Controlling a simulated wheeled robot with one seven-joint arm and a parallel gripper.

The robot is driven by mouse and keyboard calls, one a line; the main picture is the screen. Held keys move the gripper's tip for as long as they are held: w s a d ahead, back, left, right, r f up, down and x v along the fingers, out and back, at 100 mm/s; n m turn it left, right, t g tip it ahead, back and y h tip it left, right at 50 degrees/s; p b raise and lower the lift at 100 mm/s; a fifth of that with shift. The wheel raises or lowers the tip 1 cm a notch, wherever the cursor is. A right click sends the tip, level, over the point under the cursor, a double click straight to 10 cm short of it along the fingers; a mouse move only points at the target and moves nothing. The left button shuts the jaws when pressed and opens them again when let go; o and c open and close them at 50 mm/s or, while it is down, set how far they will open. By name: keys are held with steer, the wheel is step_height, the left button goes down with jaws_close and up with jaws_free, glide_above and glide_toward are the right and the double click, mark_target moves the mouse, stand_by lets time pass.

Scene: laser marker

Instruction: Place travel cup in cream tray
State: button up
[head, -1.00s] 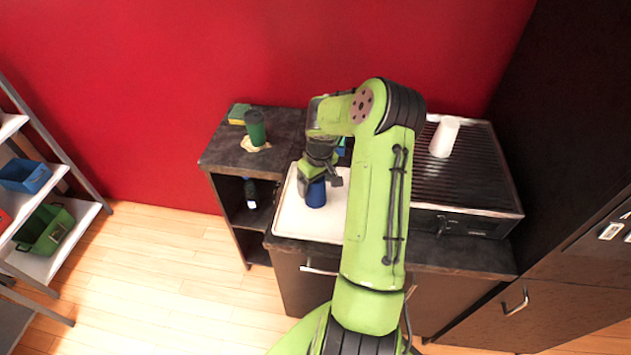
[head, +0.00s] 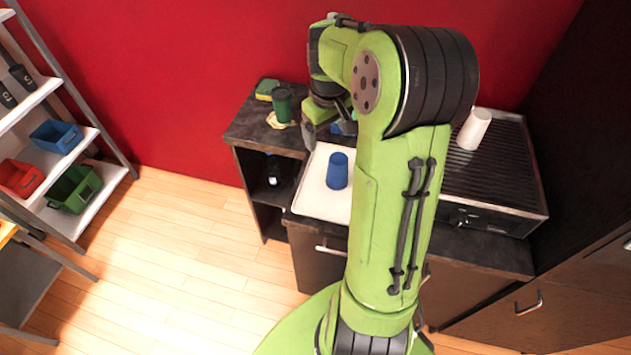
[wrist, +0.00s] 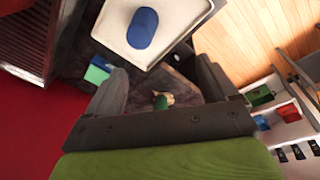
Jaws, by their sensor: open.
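A blue cup (head: 337,172), which looks like the travel cup, stands upright in the cream tray (head: 310,197) on the counter. In the wrist view the blue cup (wrist: 142,30) rests on the tray (wrist: 185,14) at the top. My gripper (head: 328,131) is behind the cup, near the tray's back edge, apart from the cup. In the wrist view my gripper (wrist: 160,86) has its fingers spread, with nothing held. My arm hides the tray's right part in the head view.
A green cup (head: 282,104) stands at the counter's back left near a green-and-yellow sponge (head: 267,89). A white cup (head: 474,129) stands on the ribbed grill (head: 495,165) at right. Shelves with bins are far left.

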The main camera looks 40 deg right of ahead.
steer(key=s+a+r+t+h, duration=0.1)
steer(key=s+a+r, duration=0.3)
steer(key=a, duration=0.3)
steer(key=s+a+r+t, duration=0.1)
steer(key=s+a+r, duration=0.4)
steer(key=a, duration=0.3)
steer(key=s+a+f+t+y+b, duration=0.1)
steer(key=s+a+t+y, duration=0.1)
steer(key=s+a, duration=0.3)
steer(key=s, duration=0.4)
steer(key=shift+s+a+f, duration=0.35)
steer(key=shift+f, duration=0.05)
